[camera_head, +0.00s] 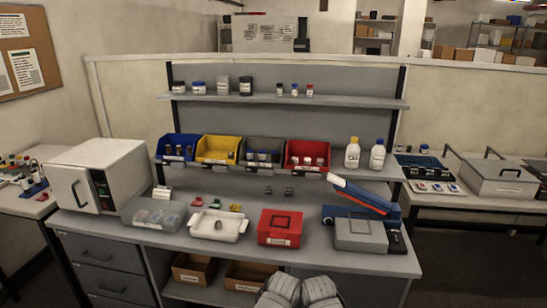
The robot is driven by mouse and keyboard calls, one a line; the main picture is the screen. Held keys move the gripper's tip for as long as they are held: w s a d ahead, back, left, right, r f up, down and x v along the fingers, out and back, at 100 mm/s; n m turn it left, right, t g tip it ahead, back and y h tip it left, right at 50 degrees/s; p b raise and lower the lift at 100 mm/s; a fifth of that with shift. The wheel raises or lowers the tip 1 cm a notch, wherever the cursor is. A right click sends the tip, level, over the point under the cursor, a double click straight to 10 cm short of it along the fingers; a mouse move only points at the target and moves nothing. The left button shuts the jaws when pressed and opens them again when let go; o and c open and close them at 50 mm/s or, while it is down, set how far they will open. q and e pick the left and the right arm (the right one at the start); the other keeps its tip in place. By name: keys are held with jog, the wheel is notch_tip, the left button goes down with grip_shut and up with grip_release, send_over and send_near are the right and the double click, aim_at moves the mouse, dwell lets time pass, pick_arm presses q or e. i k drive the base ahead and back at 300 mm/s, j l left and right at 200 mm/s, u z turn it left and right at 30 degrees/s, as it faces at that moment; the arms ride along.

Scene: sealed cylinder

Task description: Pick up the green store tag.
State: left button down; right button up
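Several small coloured pieces lie on the bench in a row behind the white tray. A green one (214,203) sits between a red piece (197,201) and a yellow piece (235,207). It looks like the green store tag, but it is too small for me to read any marking. Two pale grey rounded parts at the bottom middle edge look like my own arms. No gripper fingers can be made out, and nothing of mine touches the tag.
The white tray (219,226) and a clear box (155,214) stand in front of the tags. A red case (280,228) is to the right, then a grey-and-blue device (361,232). Coloured bins, including a yellow one (217,149), line the back. A white oven (100,176) is at left.

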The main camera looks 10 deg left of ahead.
aim_at(217, 204)
jog(key=i+j+z, duration=0.15)
jog(key=j+z, duration=0.2)
jog(key=j, duration=0.3)
jog(key=j+z, duration=0.35)
jog(key=j, duration=0.35)
jog(key=j+z, duration=0.35)
jog(key=j, duration=0.35)
